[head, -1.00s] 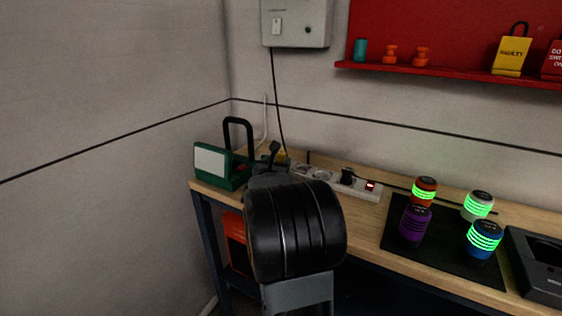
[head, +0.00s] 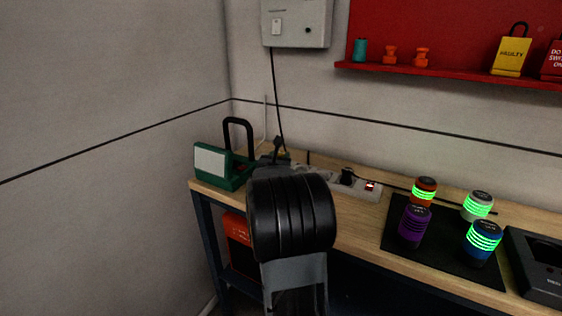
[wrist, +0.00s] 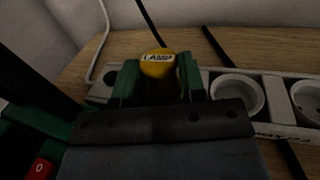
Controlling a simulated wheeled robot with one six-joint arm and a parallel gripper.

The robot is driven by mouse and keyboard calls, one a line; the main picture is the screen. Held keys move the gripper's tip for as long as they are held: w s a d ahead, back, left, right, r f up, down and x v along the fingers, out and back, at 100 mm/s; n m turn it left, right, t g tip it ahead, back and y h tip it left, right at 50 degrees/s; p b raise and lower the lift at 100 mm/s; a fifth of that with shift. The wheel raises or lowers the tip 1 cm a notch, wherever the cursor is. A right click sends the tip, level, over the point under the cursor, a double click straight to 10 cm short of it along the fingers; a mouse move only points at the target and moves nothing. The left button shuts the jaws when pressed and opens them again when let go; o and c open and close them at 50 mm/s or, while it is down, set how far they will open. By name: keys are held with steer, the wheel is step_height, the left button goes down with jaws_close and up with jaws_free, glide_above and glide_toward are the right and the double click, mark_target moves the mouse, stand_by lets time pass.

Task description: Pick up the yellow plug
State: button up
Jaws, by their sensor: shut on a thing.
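The yellow plug (wrist: 158,63), with a white label that seems to read LAMP, shows in the wrist view. It is between the two green fingers of my gripper (wrist: 158,80), which are shut on it from both sides. Its lower part is hidden by the fingers and the gripper body. It is at the left end of the white power strip (wrist: 272,122); I cannot tell whether it is still seated in a socket. In the head view my dark arm hides most of the gripper and plug.
A green box with a black handle (head: 215,172) stands just left of my gripper. Several glowing cylinders stand on a black mat (head: 400,243). The wall is close behind.

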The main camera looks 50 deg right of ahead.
steer(key=shift+c, duration=0.7)
steer(key=shift+r, duration=0.1)
